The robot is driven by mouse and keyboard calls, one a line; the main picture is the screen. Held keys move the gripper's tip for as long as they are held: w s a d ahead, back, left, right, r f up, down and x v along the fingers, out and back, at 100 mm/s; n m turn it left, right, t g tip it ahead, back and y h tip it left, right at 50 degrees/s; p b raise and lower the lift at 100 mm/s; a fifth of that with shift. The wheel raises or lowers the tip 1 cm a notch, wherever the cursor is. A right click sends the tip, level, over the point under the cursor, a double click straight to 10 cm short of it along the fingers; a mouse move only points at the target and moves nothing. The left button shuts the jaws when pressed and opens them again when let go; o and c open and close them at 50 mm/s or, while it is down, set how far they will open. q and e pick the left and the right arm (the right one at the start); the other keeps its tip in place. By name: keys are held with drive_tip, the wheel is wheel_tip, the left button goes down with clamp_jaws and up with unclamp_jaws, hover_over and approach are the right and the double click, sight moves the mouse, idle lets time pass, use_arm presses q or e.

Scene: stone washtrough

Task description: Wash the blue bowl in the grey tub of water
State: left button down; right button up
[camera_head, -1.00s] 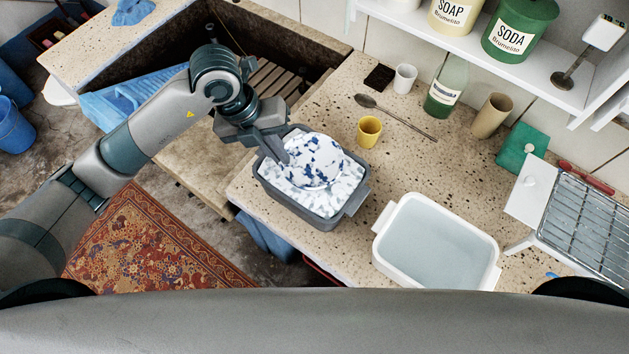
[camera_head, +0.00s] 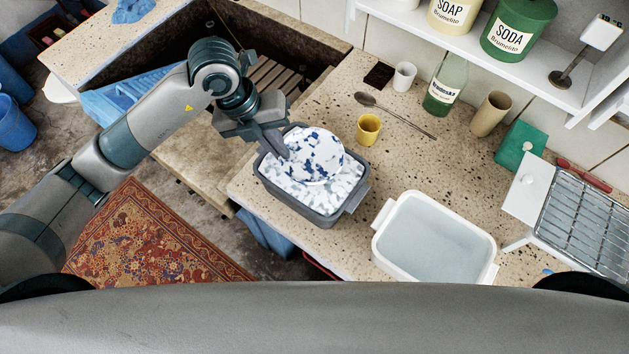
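The blue bowl (camera_head: 318,157) is mostly covered in white foam, with blue patches showing through. It sits tilted in the grey tub (camera_head: 322,217), at the foam's surface. White suds hide the water in the tub. My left gripper (camera_head: 281,147) is at the bowl's left rim and appears shut on it; the finger tips are partly hidden. My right gripper is not in view.
A white basin of clear water (camera_head: 383,247) stands right of the tub. A yellow cup (camera_head: 368,129), a spoon (camera_head: 395,115) and a green bottle (camera_head: 446,84) are behind. A wire rack (camera_head: 586,222) is at the far right. A sunken trough (camera_head: 265,75) lies left.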

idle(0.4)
use_arm(q)
wheel_tip(320, 180, up, 4)
drive_tip(key=p, duration=0.2)
drive_tip(key=shift+p, duration=0.3)
